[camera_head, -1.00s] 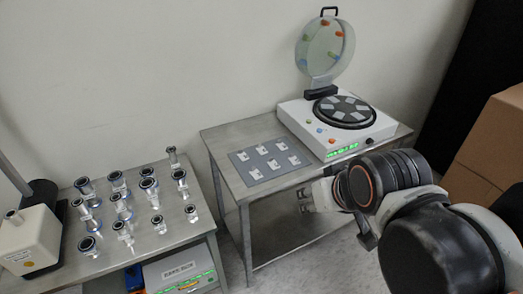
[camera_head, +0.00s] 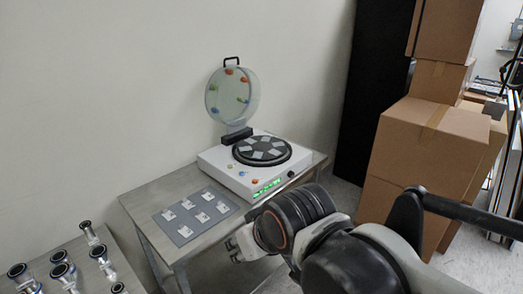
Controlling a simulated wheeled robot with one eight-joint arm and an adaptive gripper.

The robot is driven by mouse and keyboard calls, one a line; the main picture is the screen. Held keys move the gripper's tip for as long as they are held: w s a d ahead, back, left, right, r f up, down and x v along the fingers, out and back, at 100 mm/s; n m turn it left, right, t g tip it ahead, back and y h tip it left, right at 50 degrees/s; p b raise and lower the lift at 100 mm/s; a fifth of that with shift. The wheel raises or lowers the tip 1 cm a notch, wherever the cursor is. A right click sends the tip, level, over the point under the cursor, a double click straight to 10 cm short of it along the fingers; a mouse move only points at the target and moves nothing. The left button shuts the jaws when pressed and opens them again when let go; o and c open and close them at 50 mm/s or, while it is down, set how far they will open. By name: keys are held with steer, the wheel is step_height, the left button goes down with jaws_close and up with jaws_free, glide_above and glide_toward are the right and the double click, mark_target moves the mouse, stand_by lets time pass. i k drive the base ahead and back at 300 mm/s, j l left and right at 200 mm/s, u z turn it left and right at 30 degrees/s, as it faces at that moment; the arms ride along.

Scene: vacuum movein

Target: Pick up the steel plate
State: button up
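A flat grey mat (camera_head: 184,232) lies on the front left part of the steel table (camera_head: 150,196) and carries several small pale square plates (camera_head: 185,204). More pale pieces lie on the dark round platter (camera_head: 262,150) of the white machine, whose clear round lid (camera_head: 232,95) stands raised. I cannot tell which of these is the steel plate. My gripper (camera_head: 238,247) is at the table's front edge, right of and below the mat in the picture. It is small and partly hidden by my arm, and I see nothing clearly held in it.
The white machine (camera_head: 215,160) fills the table's back right. Another table with several metal fittings (camera_head: 62,270) is at the lower left. Stacked cardboard boxes (camera_head: 425,145) and a dark panel (camera_head: 375,80) stand to the right. Bare floor shows between table and boxes.

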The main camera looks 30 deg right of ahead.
mark_target(187, 205)
steer(key=i+l+u, duration=0.25)
steer(key=i, duration=0.3)
steer(key=i+l+u, duration=0.25)
steer(key=i+l, duration=0.25)
